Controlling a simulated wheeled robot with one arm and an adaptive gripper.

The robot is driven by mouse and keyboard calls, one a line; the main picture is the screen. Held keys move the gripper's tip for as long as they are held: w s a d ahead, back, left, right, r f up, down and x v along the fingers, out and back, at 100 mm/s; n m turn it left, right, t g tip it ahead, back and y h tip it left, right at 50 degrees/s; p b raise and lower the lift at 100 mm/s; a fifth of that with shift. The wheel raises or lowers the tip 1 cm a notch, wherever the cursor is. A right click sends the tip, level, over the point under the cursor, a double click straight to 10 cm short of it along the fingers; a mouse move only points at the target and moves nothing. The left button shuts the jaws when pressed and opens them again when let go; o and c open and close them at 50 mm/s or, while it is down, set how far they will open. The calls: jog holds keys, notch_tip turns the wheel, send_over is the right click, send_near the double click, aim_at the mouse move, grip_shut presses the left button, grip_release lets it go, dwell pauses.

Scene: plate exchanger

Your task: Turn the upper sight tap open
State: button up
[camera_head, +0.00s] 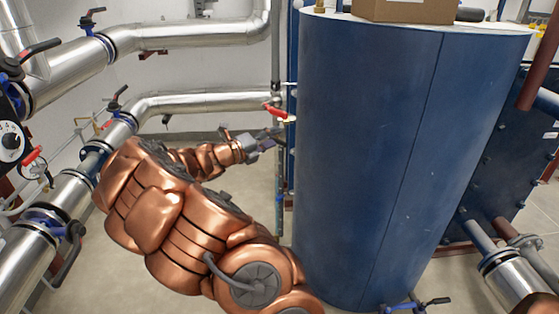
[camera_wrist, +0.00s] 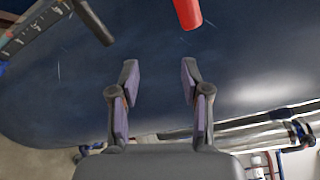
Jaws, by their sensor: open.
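The upper sight tap has a red lever handle (camera_head: 273,111), at the left side of the blue tank in the head view. The end of a red handle (camera_wrist: 187,12) also shows at the top of the wrist view, slightly right of centre. The tap's body is out of the wrist view. My gripper (camera_wrist: 160,70) is open and empty, with the red handle beyond its fingertips and not between them. In the head view my gripper (camera_head: 268,143) is small, just below the red handle.
The large blue tank (camera_head: 370,150) fills the space right of my gripper. A dark rod (camera_wrist: 95,22) and a marked scale strip (camera_wrist: 38,32) lie at the upper left of the wrist view. Silver pipes (camera_head: 190,102) with valves run along the left.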

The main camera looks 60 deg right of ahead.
aim_at(278, 144)
jog(key=w+d+f+n+t+b, duration=0.2)
jog(key=w+f+n+b, duration=0.15)
jog(key=f+n, duration=0.35)
jog(key=shift+m+h, duration=0.4)
jog(key=shift+m, duration=0.3)
jog(key=d, duration=0.7)
jog(key=shift+w+f+b, duration=0.1)
jog(key=shift+f+b, duration=0.2)
jog(key=shift+f, duration=0.05)
jog(key=shift+d+r, duration=0.15)
jog(key=shift+d, duration=0.4)
grip_shut()
